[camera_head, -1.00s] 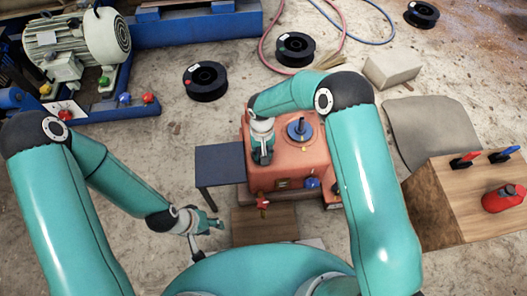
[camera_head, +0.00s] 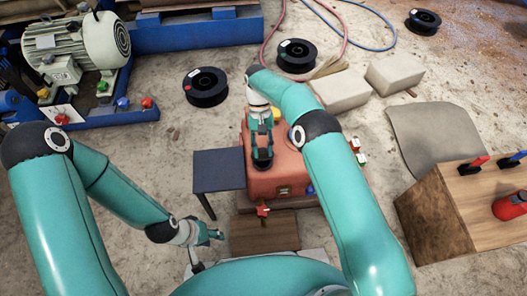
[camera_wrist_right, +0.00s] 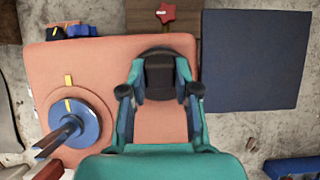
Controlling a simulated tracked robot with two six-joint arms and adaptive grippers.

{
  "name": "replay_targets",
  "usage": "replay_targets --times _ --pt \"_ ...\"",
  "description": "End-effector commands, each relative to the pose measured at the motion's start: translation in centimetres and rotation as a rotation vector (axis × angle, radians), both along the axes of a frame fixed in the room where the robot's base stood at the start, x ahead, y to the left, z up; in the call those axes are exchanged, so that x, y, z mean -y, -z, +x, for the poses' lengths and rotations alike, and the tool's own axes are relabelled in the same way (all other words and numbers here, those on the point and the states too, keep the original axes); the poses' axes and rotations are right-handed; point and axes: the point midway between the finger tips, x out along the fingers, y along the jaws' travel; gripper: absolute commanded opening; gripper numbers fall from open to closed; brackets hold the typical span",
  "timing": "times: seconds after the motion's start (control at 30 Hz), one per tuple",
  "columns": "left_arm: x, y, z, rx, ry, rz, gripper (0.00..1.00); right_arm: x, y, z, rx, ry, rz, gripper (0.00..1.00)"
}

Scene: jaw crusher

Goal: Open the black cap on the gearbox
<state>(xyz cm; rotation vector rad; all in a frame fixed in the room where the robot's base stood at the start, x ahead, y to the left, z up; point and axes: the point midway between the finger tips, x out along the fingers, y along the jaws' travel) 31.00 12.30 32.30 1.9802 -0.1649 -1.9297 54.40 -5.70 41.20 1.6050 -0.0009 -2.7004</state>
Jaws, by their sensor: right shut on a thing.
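The gearbox (camera_head: 285,182) is an orange-red box in the middle of the head view. The black cap (camera_wrist_right: 159,75) is on its top near one edge, seen in the right wrist view. My right gripper (camera_wrist_right: 159,92) is shut on the cap, with one finger on each side. In the head view my right gripper (camera_head: 262,153) stands on the gearbox top, and its fingers and arm hide much of the cap and box. My left gripper (camera_head: 208,248) is open and empty, low in front of the small dark table.
A blue round fitting with a handle (camera_wrist_right: 76,122) stands on the gearbox top. The dark table (camera_head: 220,170) is left of the gearbox, and a wooden block (camera_head: 265,233) is in front. A wooden box with tools (camera_head: 450,215) stands at the right. Black spools lie behind.

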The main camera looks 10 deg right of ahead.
Motion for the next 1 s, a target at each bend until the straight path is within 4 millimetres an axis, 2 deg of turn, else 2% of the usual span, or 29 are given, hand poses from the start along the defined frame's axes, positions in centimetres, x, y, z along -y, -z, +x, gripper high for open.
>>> replay_targets --times 0.23,0.27,0.4,0.77,0.87,1.0 --pt "0.0 0.0 0.0 0.0 0.0 0.0 0.4 0.2 0.0 0.2 0.008 0.001 -0.002 0.0" --pt "0.0 0.0 0.0 0.0 0.0 0.0 0.4 0.2 0.0 0.2 0.008 0.001 -0.002 0.34" --pt "0.0 -0.1 0.0 0.0 0.0 0.0 0.4 0.1 0.0 0.1 0.006 0.0 -0.001 0.56" --pt "0.0 -0.1 0.0 0.001 0.0 0.0 0.4 0.0 -0.3 0.1 0.004 0.0 0.0 0.56" --pt "0.0 -0.1 0.0 0.001 0.0 0.0 0.4 0.0 -1.2 0.1 0.006 0.0 0.001 0.56" --pt "0.0 -0.1 0.0 0.0 0.0 0.0 0.4 0.0 -3.3 0.2 0.007 0.0 0.001 0.56"
